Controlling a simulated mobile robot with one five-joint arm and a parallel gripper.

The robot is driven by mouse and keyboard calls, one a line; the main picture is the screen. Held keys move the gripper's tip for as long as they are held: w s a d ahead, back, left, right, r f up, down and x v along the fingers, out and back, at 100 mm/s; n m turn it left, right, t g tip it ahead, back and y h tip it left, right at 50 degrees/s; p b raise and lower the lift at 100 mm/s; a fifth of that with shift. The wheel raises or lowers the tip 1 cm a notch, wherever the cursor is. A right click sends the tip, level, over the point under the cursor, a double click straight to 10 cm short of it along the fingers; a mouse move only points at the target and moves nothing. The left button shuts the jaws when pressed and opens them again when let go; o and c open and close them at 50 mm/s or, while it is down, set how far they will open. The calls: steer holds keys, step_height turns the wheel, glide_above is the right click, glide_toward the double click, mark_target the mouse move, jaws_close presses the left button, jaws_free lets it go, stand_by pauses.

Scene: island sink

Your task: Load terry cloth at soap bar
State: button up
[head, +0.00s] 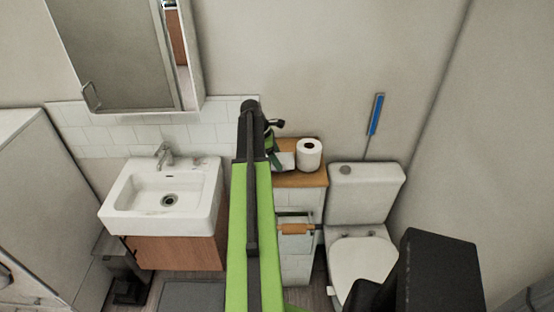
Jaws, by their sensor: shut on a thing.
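My green and black arm reaches up the middle of the head view. My gripper (272,145) is small and partly hidden behind the arm's end, above the left part of a wooden shelf top. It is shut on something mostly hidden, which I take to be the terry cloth. A small pale and dark green patch (284,161) shows beside it; I cannot tell whether this is cloth or an item on the shelf. I cannot make out a soap bar.
A toilet paper roll (309,154) stands on the wooden shelf top (312,180), close right of my gripper. A white sink (166,197) is left, below a mirror cabinet (120,50). A toilet (364,200) stands right, with a blue-handled brush (376,115) behind it.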

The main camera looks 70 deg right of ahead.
steer(key=shift+r+p, duration=3.1)
steer(key=shift+r, duration=0.3)
steer(key=shift+f, duration=0.1)
